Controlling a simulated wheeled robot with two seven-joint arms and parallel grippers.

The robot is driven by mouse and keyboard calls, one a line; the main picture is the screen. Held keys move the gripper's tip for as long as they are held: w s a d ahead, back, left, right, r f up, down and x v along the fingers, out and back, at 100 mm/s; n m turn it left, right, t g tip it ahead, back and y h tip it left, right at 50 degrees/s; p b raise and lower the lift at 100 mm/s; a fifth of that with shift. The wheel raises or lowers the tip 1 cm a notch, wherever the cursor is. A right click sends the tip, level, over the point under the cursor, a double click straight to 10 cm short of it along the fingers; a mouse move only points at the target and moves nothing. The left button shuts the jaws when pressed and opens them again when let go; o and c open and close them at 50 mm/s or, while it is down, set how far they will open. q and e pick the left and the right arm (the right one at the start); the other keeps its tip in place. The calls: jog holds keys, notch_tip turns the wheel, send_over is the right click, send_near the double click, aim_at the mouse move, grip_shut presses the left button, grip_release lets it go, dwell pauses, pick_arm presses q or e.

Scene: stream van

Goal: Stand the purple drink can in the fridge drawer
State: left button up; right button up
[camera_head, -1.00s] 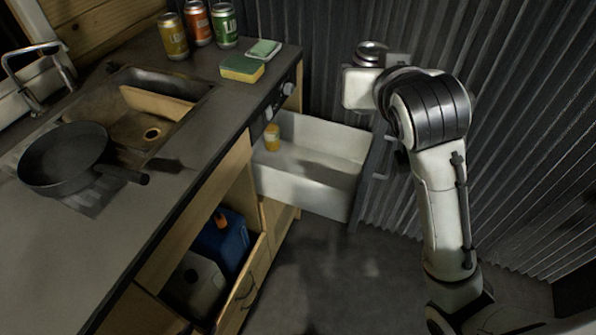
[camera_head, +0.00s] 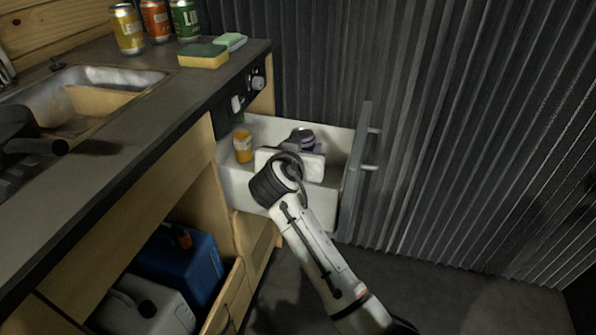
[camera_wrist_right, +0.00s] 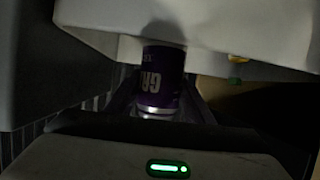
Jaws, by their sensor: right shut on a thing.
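The purple drink can (camera_head: 307,141) shows in the head view just beyond my right gripper (camera_head: 303,148), within the outline of the open white fridge drawer (camera_head: 236,187). The gripper hides much of it. In the right wrist view the purple can (camera_wrist_right: 163,82) is between the fingers of my right gripper (camera_wrist_right: 160,100), which is shut on it. My left gripper is not in view.
An orange jar (camera_head: 243,146) stands in the drawer's left part. The drawer's dark front panel (camera_head: 356,165) is at its right, before the corrugated wall (camera_head: 450,120). Several cans, a sponge (camera_head: 203,56) and a sink are on the counter (camera_head: 130,120).

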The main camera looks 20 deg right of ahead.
notch_tip(320, 180, down, 4)
jog(key=shift+b, duration=0.5)
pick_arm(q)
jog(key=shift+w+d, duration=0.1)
pick_arm(e)
jog(key=shift+f, duration=0.4)
jog(key=shift+f, duration=0.1)
pick_arm(q)
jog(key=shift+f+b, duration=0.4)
jog(key=shift+b, duration=0.05)
pick_arm(e)
jog(key=shift+f, duration=0.4)
